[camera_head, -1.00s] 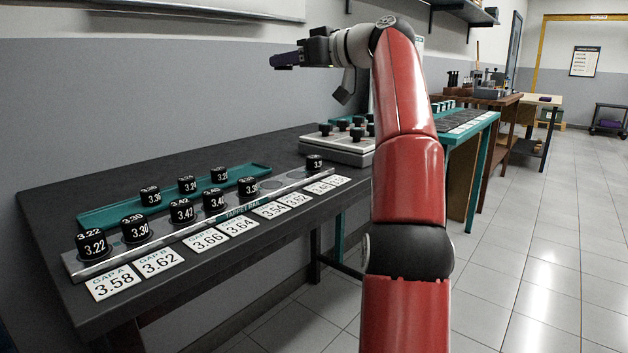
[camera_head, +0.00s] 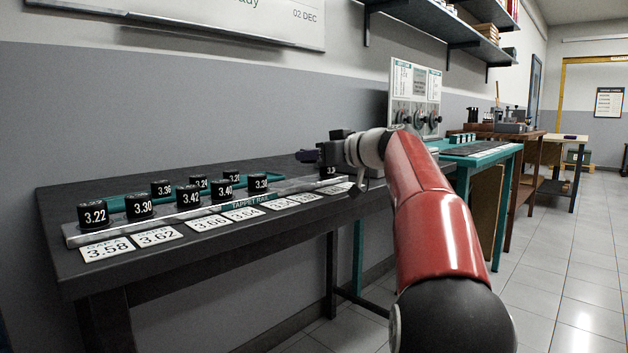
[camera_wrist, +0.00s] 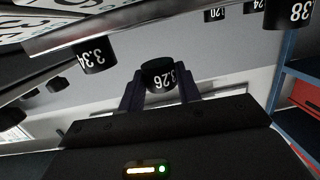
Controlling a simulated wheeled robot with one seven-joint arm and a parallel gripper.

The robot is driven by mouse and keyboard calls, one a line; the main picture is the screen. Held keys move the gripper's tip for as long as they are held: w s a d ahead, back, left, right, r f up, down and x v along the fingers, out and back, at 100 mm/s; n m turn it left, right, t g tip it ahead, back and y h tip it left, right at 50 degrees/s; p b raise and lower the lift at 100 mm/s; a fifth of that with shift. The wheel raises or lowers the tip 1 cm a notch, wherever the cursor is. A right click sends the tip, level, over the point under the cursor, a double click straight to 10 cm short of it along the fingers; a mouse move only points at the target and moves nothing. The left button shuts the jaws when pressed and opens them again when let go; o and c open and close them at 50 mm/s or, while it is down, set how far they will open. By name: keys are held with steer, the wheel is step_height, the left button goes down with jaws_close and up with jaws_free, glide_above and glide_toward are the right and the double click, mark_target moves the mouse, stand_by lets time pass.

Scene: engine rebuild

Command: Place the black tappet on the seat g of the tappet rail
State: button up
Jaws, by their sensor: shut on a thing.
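My gripper (camera_head: 308,156) is above the right part of the tappet rail (camera_head: 282,188). In the wrist view my gripper (camera_wrist: 159,88) is shut on a black tappet (camera_wrist: 157,72) marked 3.26, between two dark fingers. The head view does not clearly show this tappet. The rail (camera_wrist: 135,22) crosses the top of the wrist view, apart from the held tappet. On it stand the 3.34 tappet (camera_wrist: 95,56) and the 3.38 tappet (camera_wrist: 290,12), with a gap between. The letter g cannot be read; my gripper partly covers that stretch in the head view.
Several black tappets, such as 3.22 (camera_head: 93,214) and 3.42 (camera_head: 189,199), stand on the rail's left part. Behind is a teal tray (camera_head: 115,204) with several more tappets. White gap cards (camera_head: 158,237) lie along the rail's front. The wall (camera_head: 200,110) is close behind the bench.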

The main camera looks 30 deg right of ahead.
mark_target(314, 181)
steer(key=shift+f+b, duration=0.5)
steer(key=shift+f, duration=1.3)
steer(key=shift+f, duration=0.2)
steer(key=o, duration=0.7)
steer(key=shift+r, duration=0.15)
steer(key=shift+r, duration=0.25)
steer(key=b+v, duration=0.1)
steer(key=v, duration=1.1)
steer(key=shift+f, duration=0.15)
